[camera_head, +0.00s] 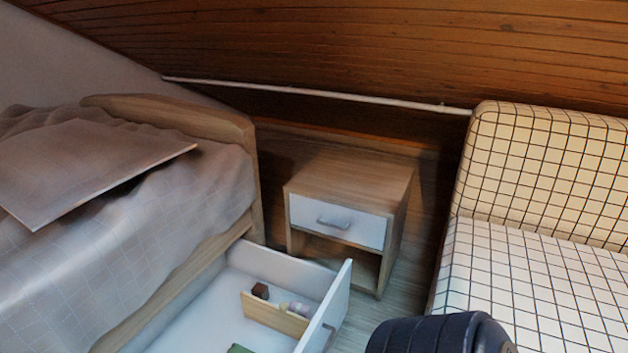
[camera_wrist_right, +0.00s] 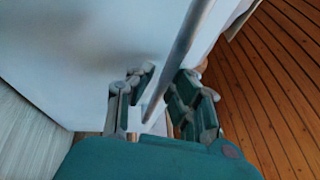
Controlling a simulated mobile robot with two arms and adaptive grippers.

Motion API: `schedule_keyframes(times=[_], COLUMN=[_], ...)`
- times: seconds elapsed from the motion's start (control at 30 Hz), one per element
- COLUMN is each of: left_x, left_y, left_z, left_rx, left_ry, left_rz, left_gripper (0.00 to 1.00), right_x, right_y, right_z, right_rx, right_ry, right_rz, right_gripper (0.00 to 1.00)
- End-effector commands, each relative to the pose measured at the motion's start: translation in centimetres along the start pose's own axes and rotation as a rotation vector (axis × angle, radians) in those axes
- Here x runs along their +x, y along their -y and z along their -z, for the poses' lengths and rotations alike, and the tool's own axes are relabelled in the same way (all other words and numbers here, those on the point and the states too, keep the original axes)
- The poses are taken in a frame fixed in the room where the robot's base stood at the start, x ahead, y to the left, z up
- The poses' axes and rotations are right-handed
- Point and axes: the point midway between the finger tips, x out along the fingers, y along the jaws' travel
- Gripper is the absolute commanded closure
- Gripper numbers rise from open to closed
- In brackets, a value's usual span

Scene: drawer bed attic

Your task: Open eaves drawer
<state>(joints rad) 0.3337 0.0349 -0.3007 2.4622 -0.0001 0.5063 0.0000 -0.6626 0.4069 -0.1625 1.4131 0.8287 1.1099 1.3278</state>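A white-walled drawer (camera_head: 337,301) under the bed stands pulled out in the head view, its inside visible. A grey bar handle (camera_head: 325,334) is on its front, partly cut off by the frame's bottom edge. In the right wrist view a long grey bar handle (camera_wrist_right: 188,45) runs before a white panel and passes between the fingers of my right gripper (camera_wrist_right: 160,85). The fingers look spread, with gaps beside the bar. In the head view the right gripper is not seen. My left gripper is out of view.
A wooden nightstand (camera_head: 350,179) with a shut white drawer (camera_head: 345,222) stands behind the open drawer. The drawer holds a wooden divider (camera_head: 275,315) and small items. A bed (camera_head: 130,210) is on the left, a checkered sofa (camera_head: 540,270) on the right. Little floor is free between.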

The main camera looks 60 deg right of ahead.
Motion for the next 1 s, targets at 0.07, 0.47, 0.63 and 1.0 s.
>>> schedule_keyframes(times=[0.07,0.47,0.63,1.0], left_x=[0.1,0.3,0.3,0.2], left_y=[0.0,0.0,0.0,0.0], left_z=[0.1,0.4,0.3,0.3], left_rx=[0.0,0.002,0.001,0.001], left_ry=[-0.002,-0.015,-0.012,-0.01], left_rz=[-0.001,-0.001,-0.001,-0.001], left_gripper=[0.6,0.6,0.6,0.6], right_x=[0.0,-1.7,-4.7,-7.5], right_y=[0.0,0.1,0.0,0.1], right_z=[0.0,0.0,0.0,0.0], right_rx=[-0.001,-0.003,-0.003,-0.002], right_ry=[0.0,-0.001,-0.001,0.0], right_rz=[0.001,0.003,0.001,0.004], right_gripper=[0.79,0.79,0.79,0.79])
